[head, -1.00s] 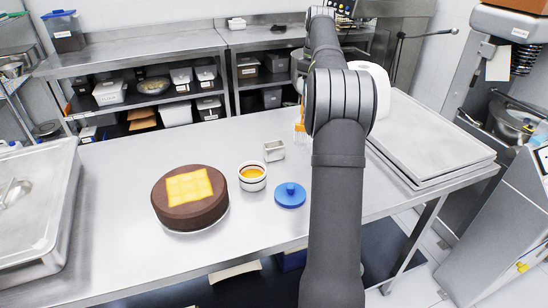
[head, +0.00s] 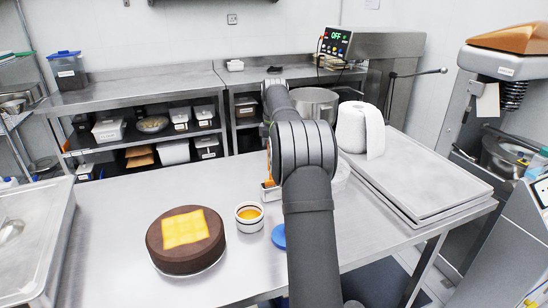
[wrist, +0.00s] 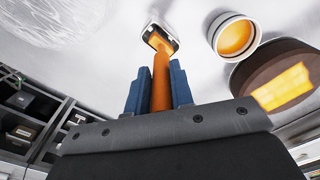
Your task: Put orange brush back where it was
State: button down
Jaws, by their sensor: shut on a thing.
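My gripper (wrist: 158,78) is shut on the orange brush (wrist: 161,82), with a blue finger on each side of its handle. The brush's far end is at the mouth of a small metal rectangular holder (wrist: 174,45). I cannot tell how deep the tip sits in it. In the head view the holder (head: 270,194) stands mostly behind my arm, with a bit of the orange brush (head: 268,179) showing above it. The gripper itself is hidden there by my arm.
A cup of orange liquid (head: 249,216) and a brown cake with a yellow top (head: 186,256) stand left of the holder. A blue lid (head: 279,237) is partly behind my arm. Stacked trays (head: 425,180) and a paper roll (head: 352,127) are to the right.

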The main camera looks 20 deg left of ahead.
jog(key=shift+f, duration=0.7)
jog(key=shift+f, duration=0.2)
jog(key=c, duration=1.3)
grip_release()
jog(key=shift+o, duration=0.2)
jog(key=shift+r, duration=0.1)
notch_tip(320, 180, up, 12)
jog(key=shift+r, duration=0.1)
